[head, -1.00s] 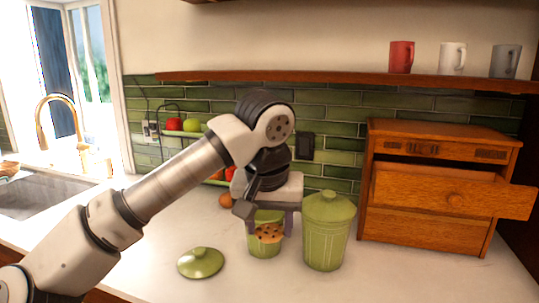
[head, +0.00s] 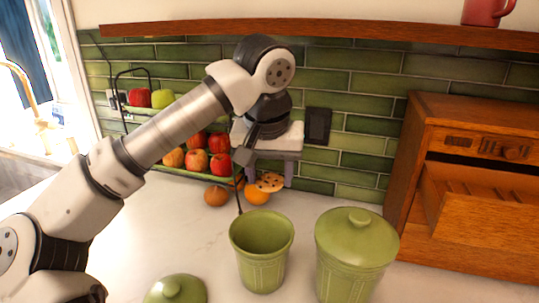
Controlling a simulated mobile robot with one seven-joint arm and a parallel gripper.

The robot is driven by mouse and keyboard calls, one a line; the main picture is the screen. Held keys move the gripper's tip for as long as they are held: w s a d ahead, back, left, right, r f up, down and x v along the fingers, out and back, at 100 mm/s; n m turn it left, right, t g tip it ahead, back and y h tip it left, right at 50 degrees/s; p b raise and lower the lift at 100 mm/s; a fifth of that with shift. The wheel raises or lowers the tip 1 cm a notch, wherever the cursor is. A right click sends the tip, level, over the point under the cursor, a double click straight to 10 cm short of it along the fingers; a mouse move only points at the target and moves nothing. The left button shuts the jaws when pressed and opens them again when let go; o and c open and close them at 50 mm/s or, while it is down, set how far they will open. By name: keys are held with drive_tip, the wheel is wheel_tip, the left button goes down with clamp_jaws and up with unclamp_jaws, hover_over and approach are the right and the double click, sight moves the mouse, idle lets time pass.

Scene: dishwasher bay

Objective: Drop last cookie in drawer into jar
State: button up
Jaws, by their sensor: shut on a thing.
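My gripper (head: 268,178) is shut on a cookie (head: 270,182), which is round and brown with dark chips. The cookie hangs above the counter, above and a little right of the open jar's mouth in the head view; its exact depth relative to the jar is hard to judge. The open green jar (head: 262,258) stands upright with no lid, and its visible inside looks empty. Its green lid (head: 175,290) lies on the counter to the left, cut off by the lower edge. The wooden drawer (head: 490,215) at the right is pulled open, and its inside is only partly visible.
A lidded green jar (head: 356,255) stands close to the right of the open jar. A fruit rack (head: 130,140) with apples is at the back, with loose oranges (head: 257,194) before it. A wooden shelf (head: 350,32) with a red mug (head: 485,12) runs above. The counter (head: 150,225) is clear at left.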

drive_tip(key=shift+w+f, duration=0.1)
drive_tip(key=shift+w, duration=0.2)
drive_tip(key=shift+s+f+b, duration=0.15)
drive_tip(key=shift+f+b, duration=0.5)
drive_tip(key=shift+b, duration=0.05)
wheel_tip(320, 180, down, 4)
drive_tip(key=b, duration=0.3)
drive_tip(key=shift+f, duration=0.2)
drive_tip(key=o, duration=0.7)
